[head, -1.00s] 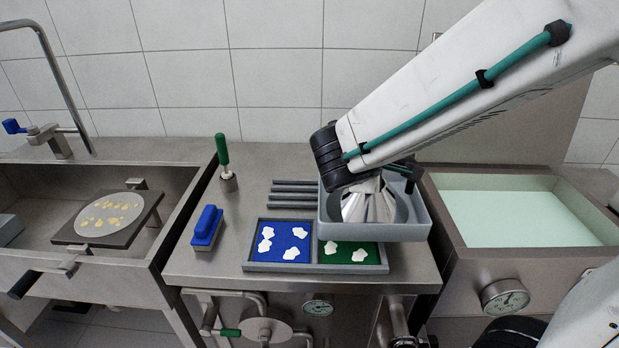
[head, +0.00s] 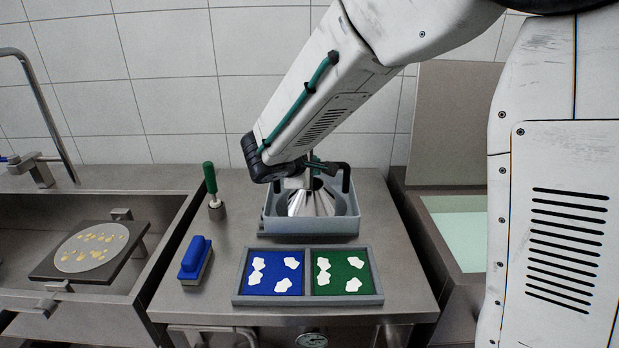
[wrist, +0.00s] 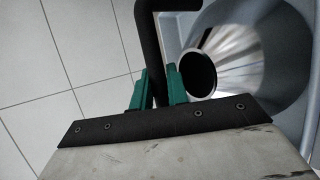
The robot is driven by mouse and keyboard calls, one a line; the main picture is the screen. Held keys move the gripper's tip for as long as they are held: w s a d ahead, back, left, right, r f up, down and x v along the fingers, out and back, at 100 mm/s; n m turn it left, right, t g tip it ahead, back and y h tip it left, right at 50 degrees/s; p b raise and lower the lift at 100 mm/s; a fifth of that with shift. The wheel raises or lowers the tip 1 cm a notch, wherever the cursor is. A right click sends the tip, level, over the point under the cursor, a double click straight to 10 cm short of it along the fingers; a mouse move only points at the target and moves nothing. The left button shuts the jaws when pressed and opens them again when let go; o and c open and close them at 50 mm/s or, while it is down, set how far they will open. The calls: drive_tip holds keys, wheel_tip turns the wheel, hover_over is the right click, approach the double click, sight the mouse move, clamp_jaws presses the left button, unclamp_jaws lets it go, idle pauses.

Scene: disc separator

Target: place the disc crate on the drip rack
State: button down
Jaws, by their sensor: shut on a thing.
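The disc crate (head: 309,225) is a grey-blue open box with a stack of shiny metal cone discs (head: 312,200) inside and dark upright handles. It stands or hovers at the back middle of the steel counter, behind the two-part tray; I cannot tell whether it touches. My gripper is shut on the black handle (wrist: 158,60) of the crate; its green fingers (wrist: 158,92) show on both sides of the handle in the wrist view. The drip rack, grey bars seen earlier at the back of the counter, is hidden now behind or under the crate.
A grey tray (head: 307,299) with blue and green mats holding white pieces lies in front of the crate. A sink with a disc (head: 90,247) is far left, a pale green bath (head: 460,235) right.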

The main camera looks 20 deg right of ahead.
drive_tip(key=shift+w+a, duration=0.25)
drive_tip(key=shift+w, duration=0.2)
drive_tip(key=shift+w+f, duration=0.1)
drive_tip(key=shift+f, duration=1.7)
drive_tip(key=c, duration=1.4)
unclamp_jaws()
drive_tip(key=shift+o, duration=0.2)
